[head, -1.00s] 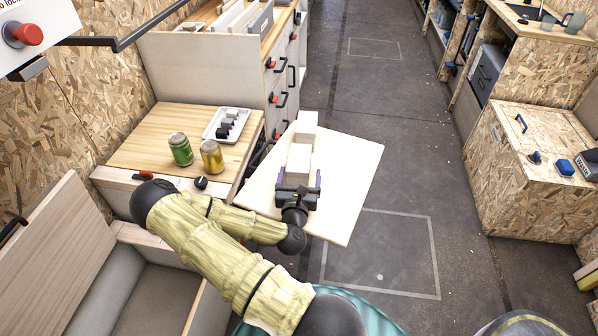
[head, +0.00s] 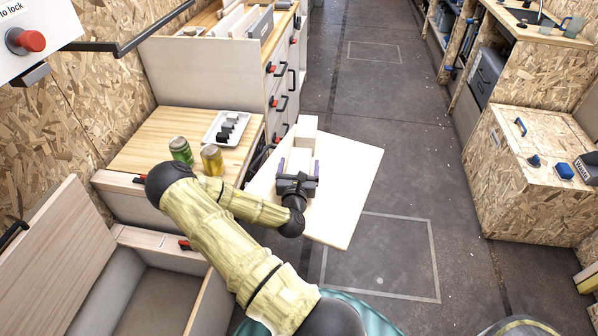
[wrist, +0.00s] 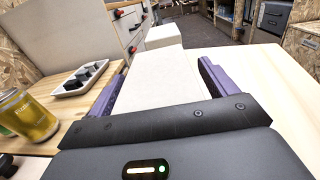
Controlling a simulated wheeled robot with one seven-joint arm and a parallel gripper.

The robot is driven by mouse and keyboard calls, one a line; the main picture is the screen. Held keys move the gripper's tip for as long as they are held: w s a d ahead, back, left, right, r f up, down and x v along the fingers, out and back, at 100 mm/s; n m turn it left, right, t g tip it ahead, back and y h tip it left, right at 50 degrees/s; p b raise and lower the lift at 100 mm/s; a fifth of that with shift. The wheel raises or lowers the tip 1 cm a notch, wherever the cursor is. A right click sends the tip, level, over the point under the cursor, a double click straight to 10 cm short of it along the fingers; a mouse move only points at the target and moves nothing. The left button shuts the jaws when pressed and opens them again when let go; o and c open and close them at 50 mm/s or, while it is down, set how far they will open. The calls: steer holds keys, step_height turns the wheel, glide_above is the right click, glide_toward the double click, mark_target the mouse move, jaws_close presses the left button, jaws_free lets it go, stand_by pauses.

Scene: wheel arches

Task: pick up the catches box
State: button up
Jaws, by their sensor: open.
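Two plain pale boxes stand one behind the other on a light wooden board, and I can read no label on either. The near box (head: 299,160) is the likely catches box; it also shows in the wrist view (wrist: 158,80). My gripper (head: 298,166) is open, with its purple fingers along the left and right sides of this box. In the wrist view my gripper (wrist: 162,68) shows a narrow gap at the right finger; contact at the left is unclear. The gripper body hides the box's near end. The far box (head: 306,128) lies beyond the fingertips.
The board (head: 350,185) has bare room to the right. Left of it, a wooden counter (head: 150,135) holds a green can (head: 181,150), a yellow can (head: 212,160) and a white tray (head: 214,139) of small dark and grey blocks. An open bin (head: 160,300) lies front left.

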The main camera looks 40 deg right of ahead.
steer(key=shift+c, duration=0.3)
steer(key=c, duration=1.2)
step_height(320, 180, up, 10)
steer(key=shift+r+p, duration=0.1)
steer(key=shift+p, duration=0.6)
steer(key=shift+c, duration=0.2)
